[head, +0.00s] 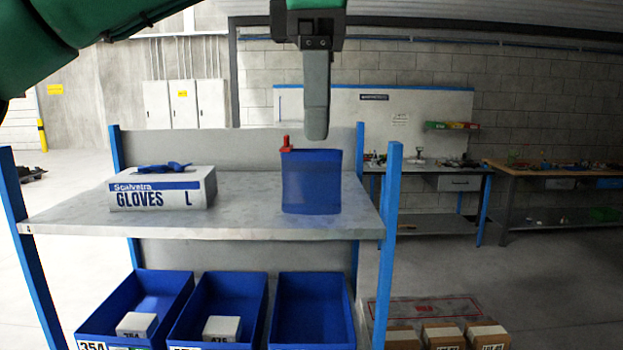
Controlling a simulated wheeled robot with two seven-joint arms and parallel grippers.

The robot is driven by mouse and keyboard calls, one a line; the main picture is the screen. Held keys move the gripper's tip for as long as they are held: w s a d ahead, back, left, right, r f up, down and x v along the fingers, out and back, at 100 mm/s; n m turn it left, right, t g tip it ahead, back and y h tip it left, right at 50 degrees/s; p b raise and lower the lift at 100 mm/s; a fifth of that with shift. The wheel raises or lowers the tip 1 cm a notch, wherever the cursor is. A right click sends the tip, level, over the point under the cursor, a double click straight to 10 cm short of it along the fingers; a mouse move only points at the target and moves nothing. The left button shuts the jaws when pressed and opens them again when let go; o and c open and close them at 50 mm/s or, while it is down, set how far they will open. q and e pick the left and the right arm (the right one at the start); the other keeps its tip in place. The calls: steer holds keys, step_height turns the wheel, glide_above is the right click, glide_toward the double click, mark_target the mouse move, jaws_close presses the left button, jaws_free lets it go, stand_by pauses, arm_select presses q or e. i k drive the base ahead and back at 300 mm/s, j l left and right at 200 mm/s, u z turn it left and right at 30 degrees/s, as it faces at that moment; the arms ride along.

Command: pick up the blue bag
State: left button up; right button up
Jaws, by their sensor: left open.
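The blue bag (312,188) stands upright on the grey shelf top, near its right end. It looks slightly see-through, and a small red piece (286,146) shows at its upper left corner. My left gripper (316,128) points down from the top of the picture, its tip in line with the bag's upper edge. It is open and seen edge-on, so one finger hides the other. No hold on the bag shows, and the depth between tip and bag is hard to judge. My right gripper is not in view.
A white glove box (163,192) stands at left on the shelf top (250,205). Blue posts rise at the shelf corners, one (390,190) just right of the bag. Blue bins (311,310) sit below. The shelf between box and bag is clear.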

mark_target(312, 178)
steer(key=i, duration=1.05)
